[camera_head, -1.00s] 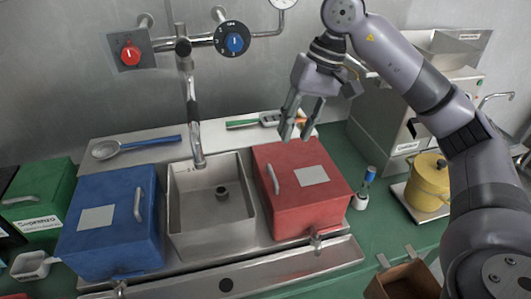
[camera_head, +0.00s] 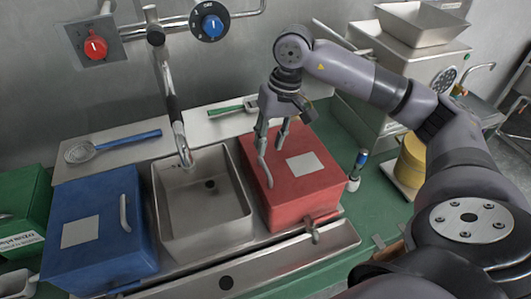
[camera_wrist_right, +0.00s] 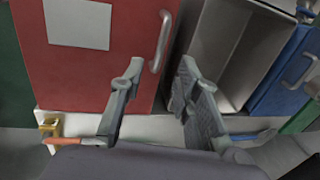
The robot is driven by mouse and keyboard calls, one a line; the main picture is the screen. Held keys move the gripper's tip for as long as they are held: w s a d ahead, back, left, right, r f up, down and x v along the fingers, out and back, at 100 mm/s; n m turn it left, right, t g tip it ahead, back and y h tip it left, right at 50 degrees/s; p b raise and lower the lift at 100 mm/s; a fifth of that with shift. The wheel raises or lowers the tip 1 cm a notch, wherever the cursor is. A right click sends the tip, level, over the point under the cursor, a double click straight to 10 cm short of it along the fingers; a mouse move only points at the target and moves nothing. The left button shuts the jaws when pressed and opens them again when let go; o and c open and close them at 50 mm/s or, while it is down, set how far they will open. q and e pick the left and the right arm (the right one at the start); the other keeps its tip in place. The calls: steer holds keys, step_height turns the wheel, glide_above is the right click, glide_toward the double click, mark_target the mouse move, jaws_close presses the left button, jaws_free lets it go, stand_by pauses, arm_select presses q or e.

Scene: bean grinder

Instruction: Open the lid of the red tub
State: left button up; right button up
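The red tub (camera_head: 312,200) stands right of the sink in the head view, its lid shut. A grey handle (camera_head: 266,173) runs along the lid's left side, and a pale square label (camera_head: 306,165) sits on top. My right gripper (camera_head: 271,146) points down over the lid's back left part, close to the handle's far end. Its fingers are apart with nothing between them. In the right wrist view, the open gripper (camera_wrist_right: 161,70) has the handle (camera_wrist_right: 160,42) just ahead of the gap between its fingertips, apparently untouched. My left gripper is out of view.
The metal sink (camera_head: 165,210) with its tap (camera_head: 172,110) is left of the red tub. A blue tub (camera_head: 100,255) stands further left. A small blue-topped bottle (camera_head: 356,172) and a yellow pot (camera_head: 411,160) are to the right.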

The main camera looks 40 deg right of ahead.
mark_target(264, 163)
steer(key=f, duration=0.2)
steer(key=a+f+p, duration=0.1)
steer(key=f, duration=0.1)
steer(key=shift+f, duration=0.1)
steer(key=shift+w+f, duration=0.15)
steer(key=shift+f, duration=0.55)
jaws_close()
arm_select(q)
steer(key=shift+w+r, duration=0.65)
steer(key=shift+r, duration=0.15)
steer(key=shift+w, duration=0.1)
